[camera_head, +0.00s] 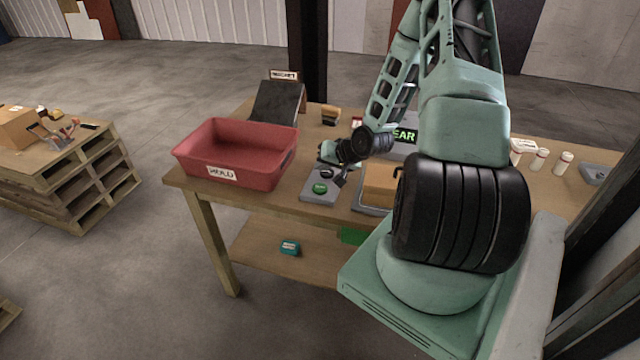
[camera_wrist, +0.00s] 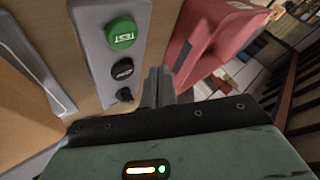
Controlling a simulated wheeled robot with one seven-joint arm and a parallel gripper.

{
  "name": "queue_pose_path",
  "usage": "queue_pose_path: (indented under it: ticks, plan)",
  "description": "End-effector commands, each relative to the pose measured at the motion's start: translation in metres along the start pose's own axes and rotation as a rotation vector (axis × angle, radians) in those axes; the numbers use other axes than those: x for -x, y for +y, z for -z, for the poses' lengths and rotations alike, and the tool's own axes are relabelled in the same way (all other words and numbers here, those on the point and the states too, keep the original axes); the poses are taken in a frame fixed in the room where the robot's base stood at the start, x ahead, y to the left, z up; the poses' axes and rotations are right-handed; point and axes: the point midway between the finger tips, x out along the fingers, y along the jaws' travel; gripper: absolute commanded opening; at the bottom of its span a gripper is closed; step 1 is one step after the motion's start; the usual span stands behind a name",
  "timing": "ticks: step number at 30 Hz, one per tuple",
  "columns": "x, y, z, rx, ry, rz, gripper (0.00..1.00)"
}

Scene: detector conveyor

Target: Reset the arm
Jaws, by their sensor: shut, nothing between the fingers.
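My arm reaches over the wooden table (camera_head: 232,204) in the head view. My gripper (camera_head: 334,176) is low over the grey control panel, at its far right part. In the wrist view my gripper (camera_wrist: 158,82) shows its fingers together, with nothing between them, beside the panel. The grey control panel (camera_head: 318,196) carries a green button (camera_head: 320,188). In the wrist view the green button (camera_wrist: 121,33) is marked TEST, with a dark switch (camera_wrist: 122,68) and a black knob (camera_wrist: 124,95) in line with it.
A red bin (camera_head: 238,152) with a label stands left of the panel. A cardboard box (camera_head: 380,184) sits right of it, partly behind my arm. A display (camera_head: 405,136) ends in "EAR". White bottles (camera_head: 540,158) stand at right. A loaded pallet stack (camera_head: 75,185) stands at left.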

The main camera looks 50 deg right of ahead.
Motion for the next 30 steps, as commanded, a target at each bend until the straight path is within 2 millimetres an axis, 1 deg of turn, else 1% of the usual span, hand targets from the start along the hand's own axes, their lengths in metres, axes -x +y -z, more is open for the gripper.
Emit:
queue_pose_path:
  ticks: [24, 26, 27, 29, 30]
  plan:
    - [-0.001, 0.000, 0.000, 0.000, 0.000, 0.000, 0.00]
    - [-0.002, -0.006, -0.002, 0.018, -0.011, 0.000, 0.00]
    - [-0.003, -0.013, -0.004, 0.039, -0.026, -0.002, 0.00]
    - [-0.005, -0.030, -0.009, 0.086, -0.060, -0.007, 0.00]
    - [-0.006, -0.045, -0.015, 0.129, -0.091, -0.011, 0.00]
